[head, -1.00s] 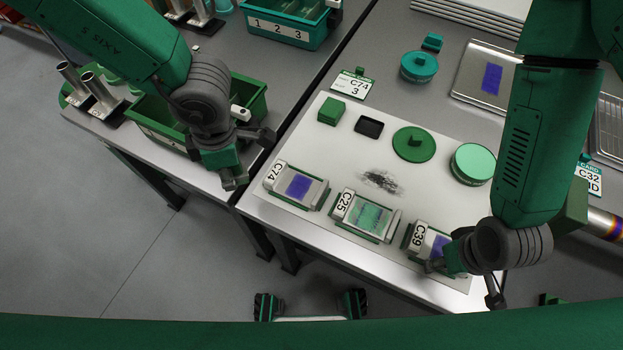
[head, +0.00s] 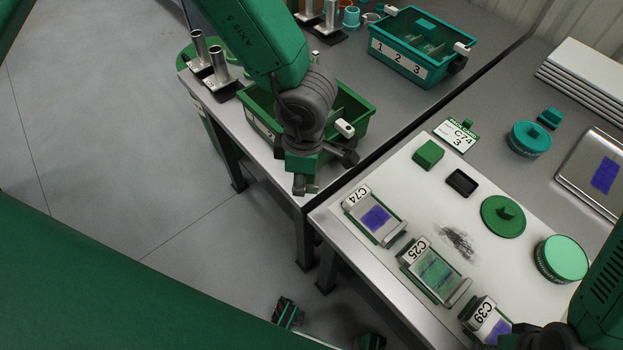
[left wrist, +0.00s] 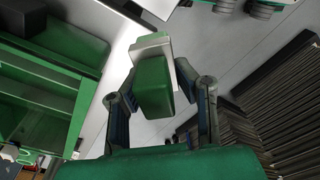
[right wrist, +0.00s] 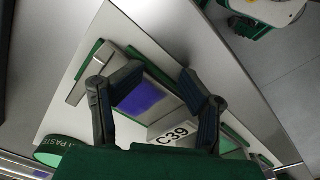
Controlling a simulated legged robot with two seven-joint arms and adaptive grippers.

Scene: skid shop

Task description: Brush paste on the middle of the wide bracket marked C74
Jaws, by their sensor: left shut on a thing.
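The wide bracket marked C74 (head: 357,200) lies on the white mat, its middle showing a purple patch (head: 376,217). My left gripper (head: 310,180) is left of it, beyond the mat, near the green bin. In the left wrist view the gripper (left wrist: 158,95) is shut on a green block-shaped tool (left wrist: 153,85) with a pale grey edge, perhaps a brush. My right gripper is at the lower right of the head view, mostly cut off. In the right wrist view it (right wrist: 158,95) is open, its fingers apart over the bracket marked C39 (right wrist: 173,135).
Bracket C25 (head: 412,250), with a green-streaked patch, lies between C74 and C39. On the mat are a green block (head: 428,154), a dark tray (head: 461,183), a green lid (head: 503,217), a dark smear and a mint tin (head: 562,260). A card (head: 456,134) reads C74 3.

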